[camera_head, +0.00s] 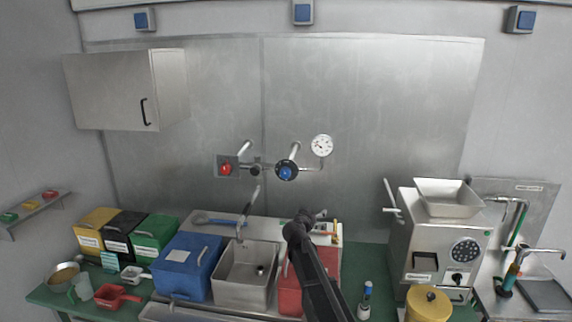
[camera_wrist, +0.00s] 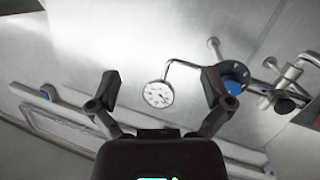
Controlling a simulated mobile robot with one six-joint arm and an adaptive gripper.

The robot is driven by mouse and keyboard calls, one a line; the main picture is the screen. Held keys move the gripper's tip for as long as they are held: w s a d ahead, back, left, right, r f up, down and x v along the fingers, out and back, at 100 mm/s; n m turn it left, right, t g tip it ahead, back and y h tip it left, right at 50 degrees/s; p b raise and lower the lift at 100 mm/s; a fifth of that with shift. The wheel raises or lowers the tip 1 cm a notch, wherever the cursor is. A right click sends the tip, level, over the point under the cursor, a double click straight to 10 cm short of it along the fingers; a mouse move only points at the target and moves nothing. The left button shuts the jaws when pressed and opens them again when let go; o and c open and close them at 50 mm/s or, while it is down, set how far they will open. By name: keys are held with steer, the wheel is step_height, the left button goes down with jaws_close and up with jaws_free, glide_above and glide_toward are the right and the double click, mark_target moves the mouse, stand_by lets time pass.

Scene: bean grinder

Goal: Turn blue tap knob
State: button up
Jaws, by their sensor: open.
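The blue tap knob (camera_head: 286,173) sits on the pipe fitting on the metal back wall, right of the red tap knob (camera_head: 225,169). In the wrist view the blue knob (camera_wrist: 233,84) is at the right, its left edge partly behind my right finger. My gripper (camera_wrist: 161,78) is open with nothing between its fingers; the round gauge (camera_wrist: 158,95) shows behind the gap. In the head view my gripper (camera_head: 303,220) is below the blue knob, and its fingers are hard to make out. Contact with the knob cannot be told.
Pipes and the white gauge (camera_head: 321,146) stand out from the wall right of the blue knob. Below are a sink (camera_head: 246,272), a blue box (camera_head: 187,267) and a red box (camera_head: 290,290). A steel grinder (camera_head: 437,245) stands at the right.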

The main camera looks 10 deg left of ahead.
mark_target(285, 174)
steer(key=w+a+r+n+t+y+p, duration=0.1)
steer(key=w+a+r+y, duration=0.1)
steer(key=a, duration=0.4)
steer(key=w+a+r+n+t+y+p, duration=0.1)
steer(key=w+a+r+n+y, duration=0.1)
steer(key=a+r, duration=0.3)
steer(key=shift+w+a+t, duration=0.3)
steer(key=shift+a+t, duration=0.1)
steer(key=shift+a, duration=0.7)
steer(key=shift+w, duration=0.15)
steer(key=w, duration=1.3)
steer(key=shift+w+d, duration=0.25)
steer(key=shift+d, duration=0.05)
steer(key=c, duration=1.1)
steer(key=shift+a, duration=0.3)
steer(key=shift+c, duration=0.2)
steer(key=shift+d, duration=0.25)
